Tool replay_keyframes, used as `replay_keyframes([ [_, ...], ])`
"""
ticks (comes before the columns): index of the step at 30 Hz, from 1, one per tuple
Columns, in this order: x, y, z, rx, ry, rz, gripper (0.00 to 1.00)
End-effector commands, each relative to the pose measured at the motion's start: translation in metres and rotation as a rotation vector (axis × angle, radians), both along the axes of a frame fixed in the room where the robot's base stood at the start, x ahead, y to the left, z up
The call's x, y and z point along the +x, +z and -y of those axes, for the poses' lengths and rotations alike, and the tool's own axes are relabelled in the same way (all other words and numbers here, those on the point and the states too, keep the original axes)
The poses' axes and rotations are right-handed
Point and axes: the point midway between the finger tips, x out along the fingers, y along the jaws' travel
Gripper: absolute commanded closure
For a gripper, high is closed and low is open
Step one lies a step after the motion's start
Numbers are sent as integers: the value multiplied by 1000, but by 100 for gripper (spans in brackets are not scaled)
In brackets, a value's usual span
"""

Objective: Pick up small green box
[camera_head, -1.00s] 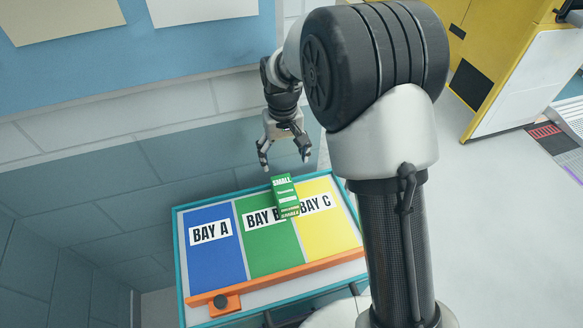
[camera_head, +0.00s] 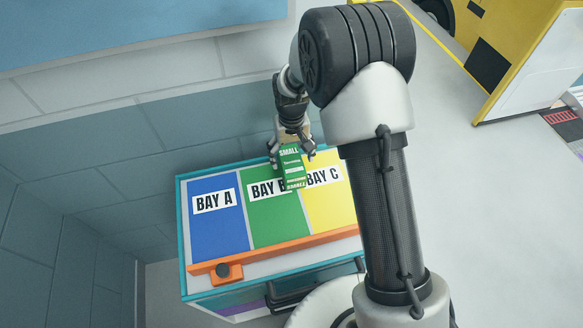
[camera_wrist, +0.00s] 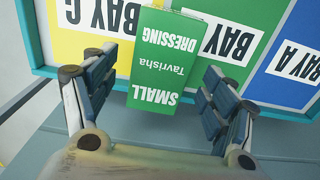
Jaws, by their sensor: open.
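The small green box (camera_head: 291,168) stands on the table top over the border of Bay B and Bay C, partly covering both labels. In the wrist view the box (camera_wrist: 166,62) shows "SMALL DRESSING" upside down, between the two fingers. My gripper (camera_head: 291,157) is at the far side of the box, with a finger to each side of it. In the wrist view my gripper (camera_wrist: 155,105) is open, with a gap visible between the box and the right finger.
The table has a blue Bay A (camera_head: 217,230), a green Bay B (camera_head: 275,225) and a yellow Bay C (camera_head: 335,205). An orange strip (camera_head: 280,252) runs along its front. A tiled wall (camera_head: 100,150) stands behind and left. A yellow machine (camera_head: 510,50) is at upper right.

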Motion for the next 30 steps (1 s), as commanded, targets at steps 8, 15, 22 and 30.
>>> replay_keyframes([
  [8,-2,-42,0,-1,0,-3,22],
  [15,-1,-42,0,0,0,-1,23],
  [22,-1,-42,0,0,0,-1,38],
  [30,-2,-42,0,0,0,-1,56],
])
